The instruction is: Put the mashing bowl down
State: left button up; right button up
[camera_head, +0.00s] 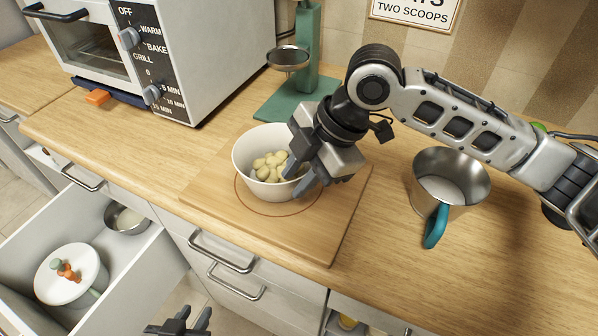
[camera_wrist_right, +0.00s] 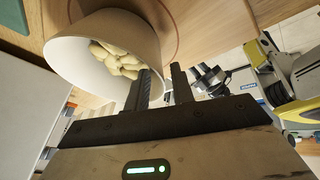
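The white mashing bowl (camera_head: 247,165) holds several pale potato-like pieces (camera_head: 268,165). It stands at or just above a ring mark on the wooden board (camera_head: 325,235); I cannot tell if its base touches. It also shows in the right wrist view (camera_wrist_right: 75,58). My right gripper (camera_head: 308,180) is at the bowl's right rim, with its two fingers (camera_wrist_right: 163,88) around the wall. Whether they pinch it is unclear. My left gripper (camera_head: 190,322) is low at the bottom edge, open and empty, away from the bowl.
A metal jug (camera_head: 428,190) with a teal handle stands right of the board. A green stand (camera_head: 305,85) is behind, a toaster oven (camera_head: 185,50) at back left. An open drawer (camera_head: 130,275) holds a lidded white pot (camera_head: 68,290) and a metal bowl (camera_head: 127,220).

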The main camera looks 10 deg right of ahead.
jog(key=v, duration=1.2)
